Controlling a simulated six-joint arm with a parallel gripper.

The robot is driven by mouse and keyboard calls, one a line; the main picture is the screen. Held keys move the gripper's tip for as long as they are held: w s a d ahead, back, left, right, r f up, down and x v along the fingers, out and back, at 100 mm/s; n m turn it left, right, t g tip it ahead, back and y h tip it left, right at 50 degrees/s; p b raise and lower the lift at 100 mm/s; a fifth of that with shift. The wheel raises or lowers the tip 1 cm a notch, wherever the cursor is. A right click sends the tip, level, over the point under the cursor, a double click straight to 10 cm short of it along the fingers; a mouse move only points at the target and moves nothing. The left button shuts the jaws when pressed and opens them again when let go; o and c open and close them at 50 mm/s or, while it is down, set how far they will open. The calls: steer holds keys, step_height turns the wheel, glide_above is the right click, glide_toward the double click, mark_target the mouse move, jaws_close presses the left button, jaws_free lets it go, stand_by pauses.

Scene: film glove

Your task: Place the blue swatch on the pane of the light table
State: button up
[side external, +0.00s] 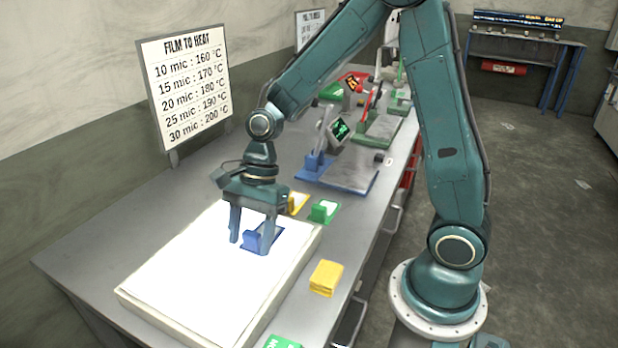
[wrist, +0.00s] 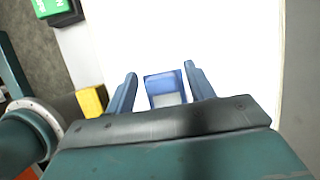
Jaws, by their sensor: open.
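The blue swatch (side external: 270,236) lies on the bright white pane of the light table (side external: 190,270), near the pane's far right edge. It has a raised blue block on it. My gripper (side external: 250,243) is low over the pane with its fingers apart, one on each side of the block. In the wrist view the blue swatch (wrist: 165,84) shows between the two open fingers of my gripper (wrist: 160,72), with a visible gap on both sides. The swatch's near part is hidden behind the gripper body.
A yellow swatch (side external: 298,202) and a green swatch (side external: 323,211) lie just beyond the light table. A yellow block (side external: 326,278) sits on the bench to its right. A blue-based device (side external: 340,172) stands farther back. Most of the pane is clear.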

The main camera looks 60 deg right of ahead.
steer(key=v, duration=1.2)
steer(key=shift+r, duration=0.15)
stand_by(0.4)
steer(key=s+d+r+n+t+h, duration=0.1)
steer(key=s+r+n+t+h, duration=0.1)
steer(key=s+n, duration=0.6)
steer(key=s+d+r+n+t+h, duration=0.2)
steer(key=s+n+t, duration=0.1)
steer(key=s+n, duration=0.5)
steer(key=shift+n+t, duration=0.3)
steer(key=shift+n, duration=0.7)
